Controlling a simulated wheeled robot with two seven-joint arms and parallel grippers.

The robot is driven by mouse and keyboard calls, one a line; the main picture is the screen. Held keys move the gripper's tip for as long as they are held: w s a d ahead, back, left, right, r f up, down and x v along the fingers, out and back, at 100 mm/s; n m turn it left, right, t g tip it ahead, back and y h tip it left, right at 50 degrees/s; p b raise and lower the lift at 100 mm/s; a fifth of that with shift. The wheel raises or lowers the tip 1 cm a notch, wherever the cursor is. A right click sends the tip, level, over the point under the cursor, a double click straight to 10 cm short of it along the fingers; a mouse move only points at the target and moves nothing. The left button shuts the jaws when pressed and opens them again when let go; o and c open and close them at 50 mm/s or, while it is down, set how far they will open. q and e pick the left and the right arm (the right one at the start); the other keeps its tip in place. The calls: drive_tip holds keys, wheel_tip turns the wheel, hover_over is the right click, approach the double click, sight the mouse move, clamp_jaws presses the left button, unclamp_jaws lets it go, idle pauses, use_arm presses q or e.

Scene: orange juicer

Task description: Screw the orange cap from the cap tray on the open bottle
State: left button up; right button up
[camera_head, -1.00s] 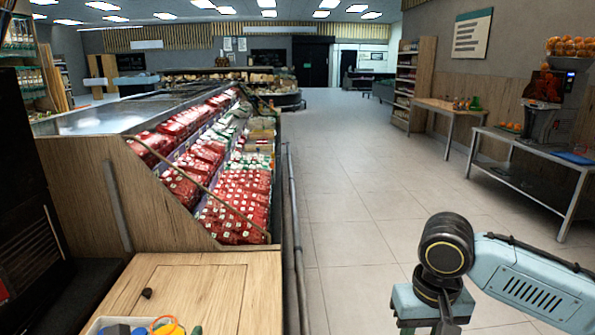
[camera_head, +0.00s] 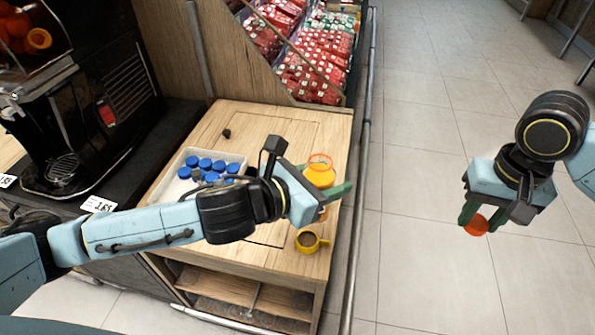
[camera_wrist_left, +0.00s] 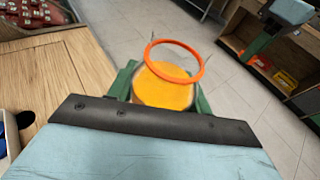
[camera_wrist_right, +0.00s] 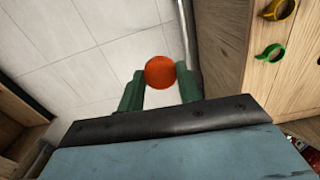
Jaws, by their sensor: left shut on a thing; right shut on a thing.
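The open bottle (camera_head: 320,177) holds orange-yellow juice and has an orange ring around its mouth. It stands at the right edge of the wooden counter. My left gripper (camera_head: 324,184) is shut on the bottle; the left wrist view shows the juice (camera_wrist_left: 165,88) between green fingers, under the ring (camera_wrist_left: 174,62). The orange cap (camera_head: 477,226) is in my right gripper (camera_head: 476,214), over the floor, apart from the bottle and right of it. The right wrist view shows the cap (camera_wrist_right: 160,72) between the fingertips. The white cap tray (camera_head: 171,187) holds several blue caps left of my left gripper.
A small dark piece (camera_head: 226,133) lies at the back. A black juicer machine (camera_head: 95,105) stands at left. A metal rail (camera_head: 366,130) runs along the counter's right side. Open tiled floor (camera_head: 425,200) lies between my grippers.

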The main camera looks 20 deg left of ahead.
idle(0.3)
drive_tip(key=w+a+r+n, duration=0.25)
drive_tip(key=a+r, duration=0.55)
drive_tip(key=a, duration=0.6)
wheel_tip(320, 180, up, 9)
drive_tip(key=n, duration=0.4)
hover_over(329, 157)
drive_tip(key=shift+w+a, duration=0.1)
drive_tip(key=shift+f, duration=1.95)
